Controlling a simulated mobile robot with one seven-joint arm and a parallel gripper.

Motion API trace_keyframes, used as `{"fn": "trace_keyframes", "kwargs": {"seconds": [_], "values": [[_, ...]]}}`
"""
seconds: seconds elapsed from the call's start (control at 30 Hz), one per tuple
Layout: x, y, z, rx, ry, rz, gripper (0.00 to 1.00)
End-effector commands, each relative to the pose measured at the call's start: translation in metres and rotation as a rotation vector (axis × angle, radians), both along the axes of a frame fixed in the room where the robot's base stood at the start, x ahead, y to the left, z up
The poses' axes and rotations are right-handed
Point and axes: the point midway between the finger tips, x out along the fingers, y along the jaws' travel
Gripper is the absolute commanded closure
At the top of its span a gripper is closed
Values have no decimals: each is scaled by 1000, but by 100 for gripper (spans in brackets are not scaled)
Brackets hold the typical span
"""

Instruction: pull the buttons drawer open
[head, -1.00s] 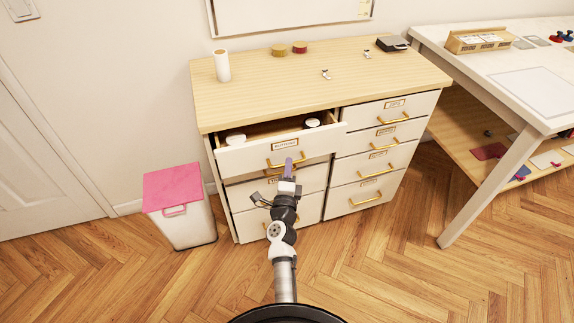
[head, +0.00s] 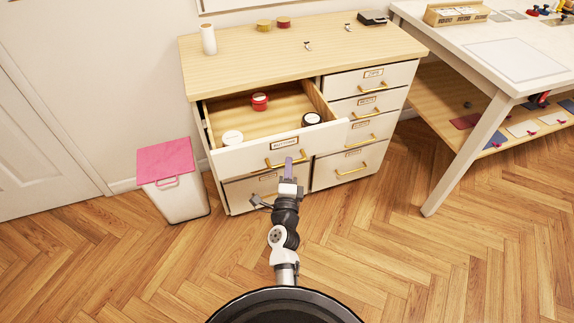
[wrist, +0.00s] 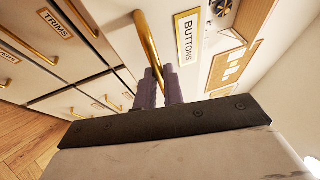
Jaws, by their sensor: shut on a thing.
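The buttons drawer (head: 240,153) is the top left drawer of the cabinet, and it stands well out from the cabinet front. Its white front carries a "BUTTONS" label, readable in the wrist view (wrist: 188,38), and a brass bar handle (wrist: 148,45). My gripper (head: 288,166) is at this handle. In the wrist view its purple fingers (wrist: 163,88) are shut on the bar, one on each side. Inside the drawer are a red tin (head: 260,102), a white-lidded jar (head: 233,138) at the front left and a dark jar with a white top (head: 311,119) at the right.
A white bin with a pink lid (head: 167,161) stands left of the cabinet. The wooden cabinet top (head: 240,57) holds a white roll and small items. A white table (head: 500,60) stands at the right. The herringbone floor (head: 400,260) in front is clear.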

Motion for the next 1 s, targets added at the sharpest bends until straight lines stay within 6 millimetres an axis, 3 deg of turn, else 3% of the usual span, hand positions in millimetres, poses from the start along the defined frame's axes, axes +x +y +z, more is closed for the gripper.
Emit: {"fn": "trace_keyframes", "kwargs": {"seconds": [0.4, 0.43, 0.57, 1.0], "values": [[-1, -1, 1, 0, -1, -1, 100], [-1, -1, 1, 0, -1, -2, 86], [-1, -1, 1, 0, -1, -1, 69], [-1, -1, 0, 0, 0, 0, 69]]}}
